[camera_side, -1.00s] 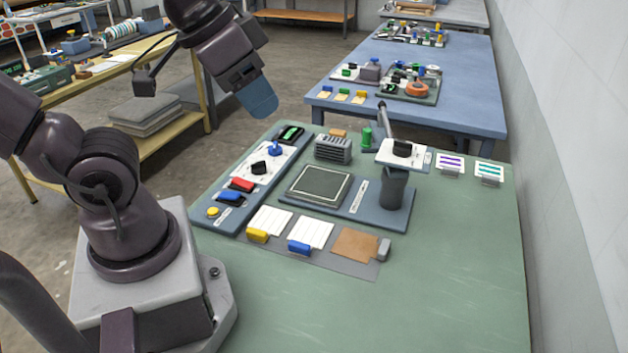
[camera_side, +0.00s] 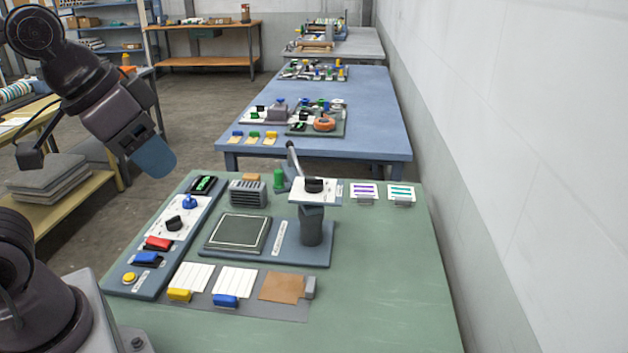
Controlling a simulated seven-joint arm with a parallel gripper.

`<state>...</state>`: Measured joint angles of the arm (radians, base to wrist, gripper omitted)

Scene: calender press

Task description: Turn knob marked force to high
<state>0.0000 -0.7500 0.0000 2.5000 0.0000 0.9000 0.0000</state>
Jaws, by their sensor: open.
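A black knob (camera_side: 314,185) sits on the white plate on top of the press post (camera_side: 311,228). Another black knob (camera_side: 174,223) and a blue knob (camera_side: 189,202) sit on the white plate of the control panel (camera_side: 143,283) at the table's left. The markings are too small to read, so I cannot tell which knob is marked force or its setting. My gripper (camera_side: 155,160) is open and empty, in the air to the left of the panel, apart from all knobs. Its fingers show side-on, so the gap between them is hidden.
The panel also has a red switch (camera_side: 158,243), a blue switch (camera_side: 147,258) and a yellow button (camera_side: 129,278). A lever (camera_side: 293,160) rises behind the press head. A square plate (camera_side: 239,233) lies beside the post. The green table's front right (camera_side: 390,300) is clear.

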